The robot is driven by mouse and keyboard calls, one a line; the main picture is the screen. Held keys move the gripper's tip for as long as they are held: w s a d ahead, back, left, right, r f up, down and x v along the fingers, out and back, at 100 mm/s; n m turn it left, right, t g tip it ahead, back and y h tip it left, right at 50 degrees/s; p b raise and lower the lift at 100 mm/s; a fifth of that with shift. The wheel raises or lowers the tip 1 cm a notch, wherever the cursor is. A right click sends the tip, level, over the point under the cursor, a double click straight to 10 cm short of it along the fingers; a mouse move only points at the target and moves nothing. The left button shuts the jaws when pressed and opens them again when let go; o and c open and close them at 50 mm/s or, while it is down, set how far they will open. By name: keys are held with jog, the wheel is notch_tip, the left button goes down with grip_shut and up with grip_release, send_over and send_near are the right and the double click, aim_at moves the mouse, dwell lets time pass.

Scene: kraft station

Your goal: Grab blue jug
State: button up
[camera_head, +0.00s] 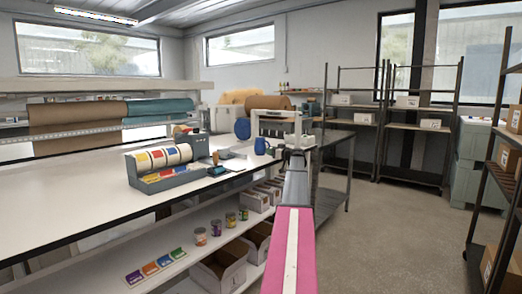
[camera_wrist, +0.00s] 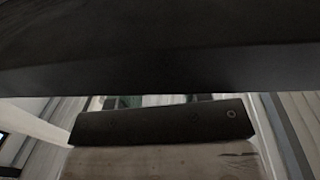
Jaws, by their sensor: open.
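A small blue jug (camera_head: 261,146) stands on the far right end of the white workbench (camera_head: 80,200) in the head view. My gripper (camera_head: 294,150) is at the end of my pink arm, to the right of the jug in the picture and apart from it. It is open, with nothing seen between its fingers. Its fingertips are small and hard to make out. In the wrist view, dark parts fill the top and cross the middle, and I cannot make out the jug there.
A blue round object (camera_head: 242,128) stands behind the jug. A white frame-like device (camera_head: 280,124) stands close behind my gripper. A grey dispenser with coloured rolls (camera_head: 160,168) is on the bench at left. Shelving (camera_head: 420,125) lines the back; the floor (camera_head: 400,230) at right is clear.

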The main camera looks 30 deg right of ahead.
jog(key=x, duration=0.3)
jog(key=shift+w+a, duration=0.1)
jog(key=shift+w, duration=0.05)
grip_shut()
jog(key=shift+r, duration=0.1)
jog(key=shift+r, duration=0.2)
jog(key=shift+r, duration=0.1)
jog(key=v, duration=4.5)
dwell(0.7)
